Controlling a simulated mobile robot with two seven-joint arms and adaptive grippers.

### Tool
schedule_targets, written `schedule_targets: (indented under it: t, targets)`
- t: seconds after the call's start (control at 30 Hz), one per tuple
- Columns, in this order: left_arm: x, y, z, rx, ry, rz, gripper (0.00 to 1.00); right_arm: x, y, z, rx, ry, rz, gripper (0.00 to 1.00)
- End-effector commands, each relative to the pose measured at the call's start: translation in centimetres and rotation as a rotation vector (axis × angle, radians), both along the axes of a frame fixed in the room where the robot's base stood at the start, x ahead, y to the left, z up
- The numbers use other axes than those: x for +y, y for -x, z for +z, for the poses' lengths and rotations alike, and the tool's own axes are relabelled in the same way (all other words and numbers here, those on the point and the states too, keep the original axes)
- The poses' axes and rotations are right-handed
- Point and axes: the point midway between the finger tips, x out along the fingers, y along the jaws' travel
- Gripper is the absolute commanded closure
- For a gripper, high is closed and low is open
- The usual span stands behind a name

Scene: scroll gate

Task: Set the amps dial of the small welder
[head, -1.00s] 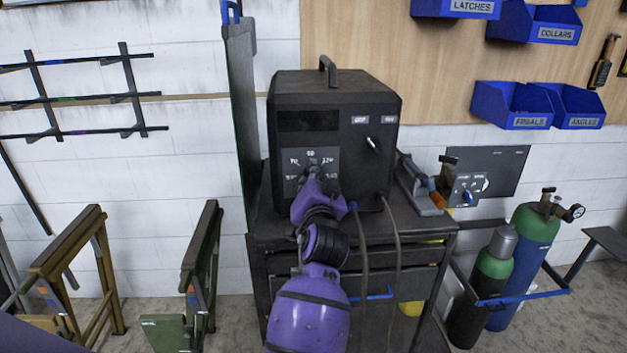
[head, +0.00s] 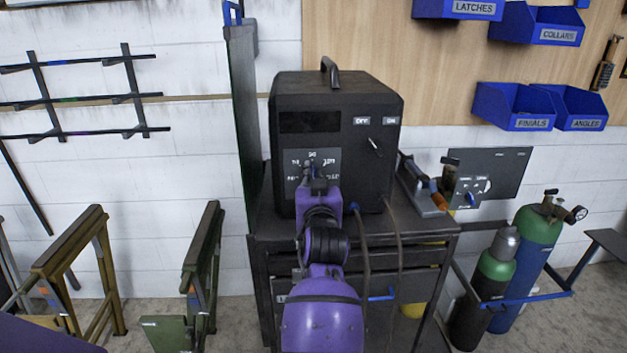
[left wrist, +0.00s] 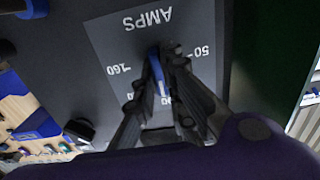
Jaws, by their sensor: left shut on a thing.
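The small welder (head: 338,98) is a black box with a top handle, standing on a dark cart. Its grey amps panel (head: 296,164) is on the lower left of the front face. In the left wrist view the panel (left wrist: 112,45) appears upside down, with AMPS, 160 and 50 readable. My left gripper (left wrist: 169,52) is shut on the amps dial, whose blue part (left wrist: 156,70) shows between the fingers. In the head view my left gripper (head: 316,180) covers the dial and part of the scale. My right gripper is not in view.
The welder's OFF/ON switch (head: 374,146) is on the right of its face. Two cables hang down the cart (head: 410,234) front. A tool and a small panel (head: 500,170) stand to the right, with gas cylinders (head: 525,262) below. A green stand (head: 204,255) is at left.

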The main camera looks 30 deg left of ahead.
Motion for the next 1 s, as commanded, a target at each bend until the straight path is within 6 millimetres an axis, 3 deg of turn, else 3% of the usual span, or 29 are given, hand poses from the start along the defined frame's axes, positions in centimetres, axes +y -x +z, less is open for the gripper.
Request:
schedule_targets:
  t: [0.33,0.37,0.5,0.83,1.0]
  targets:
    - [-0.1,0.0,0.2,-0.004,-0.001,-0.001,1.00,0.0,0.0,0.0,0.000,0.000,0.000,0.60]
    - [-0.1,0.0,0.2,-0.004,-0.001,-0.001,0.86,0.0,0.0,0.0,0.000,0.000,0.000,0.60]
    - [0.0,0.0,0.2,-0.004,0.000,-0.001,0.71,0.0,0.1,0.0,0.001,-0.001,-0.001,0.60]
    - [-0.2,0.3,0.0,-0.001,0.000,0.000,0.71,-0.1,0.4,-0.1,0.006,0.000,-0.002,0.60]
    - [-1.6,2.3,-0.1,-0.001,0.003,0.000,0.71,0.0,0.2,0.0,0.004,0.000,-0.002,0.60]
